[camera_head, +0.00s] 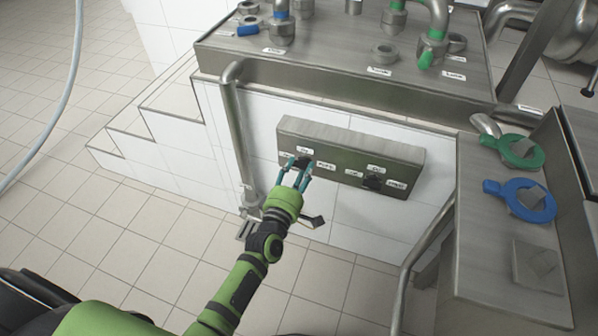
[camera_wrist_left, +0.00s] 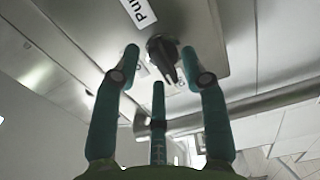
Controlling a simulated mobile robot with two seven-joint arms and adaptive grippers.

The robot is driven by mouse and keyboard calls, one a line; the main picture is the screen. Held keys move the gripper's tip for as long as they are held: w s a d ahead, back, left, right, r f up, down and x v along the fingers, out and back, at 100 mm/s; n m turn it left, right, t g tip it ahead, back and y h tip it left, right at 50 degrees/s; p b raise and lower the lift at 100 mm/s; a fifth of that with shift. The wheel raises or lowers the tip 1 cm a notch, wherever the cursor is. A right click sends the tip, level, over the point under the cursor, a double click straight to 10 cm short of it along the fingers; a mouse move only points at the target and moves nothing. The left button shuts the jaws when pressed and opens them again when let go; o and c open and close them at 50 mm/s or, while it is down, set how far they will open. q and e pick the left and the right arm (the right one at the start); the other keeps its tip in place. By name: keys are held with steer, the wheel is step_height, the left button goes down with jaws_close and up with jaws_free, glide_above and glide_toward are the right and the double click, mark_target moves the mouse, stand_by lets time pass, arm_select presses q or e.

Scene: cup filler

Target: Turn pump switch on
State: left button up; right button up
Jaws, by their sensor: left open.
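A metal control panel (camera_head: 350,139) on the white tiled wall carries two black rotary switches. My left gripper (camera_head: 299,168) is at the left switch (camera_head: 303,161), partly covering it in the head view. In the left wrist view this black knob (camera_wrist_left: 165,46) sits between and just beyond the open fingertips (camera_wrist_left: 159,62). Beside it is a white label (camera_wrist_left: 138,12) with letters that look like the start of "Pump". Whether the fingers touch the knob is unclear. The right switch (camera_head: 373,182) stands apart, with small labels around it. My right gripper is not in view.
A vertical pipe (camera_head: 238,135) runs left of the panel. A steel counter (camera_head: 330,55) with valves and fittings is above. At right, a steel ledge (camera_head: 490,245) holds a green ring (camera_head: 513,151) and a blue ring (camera_head: 527,200). Tiled floor is open at left.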

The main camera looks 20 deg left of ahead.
arm_select(q)
jaws_close()
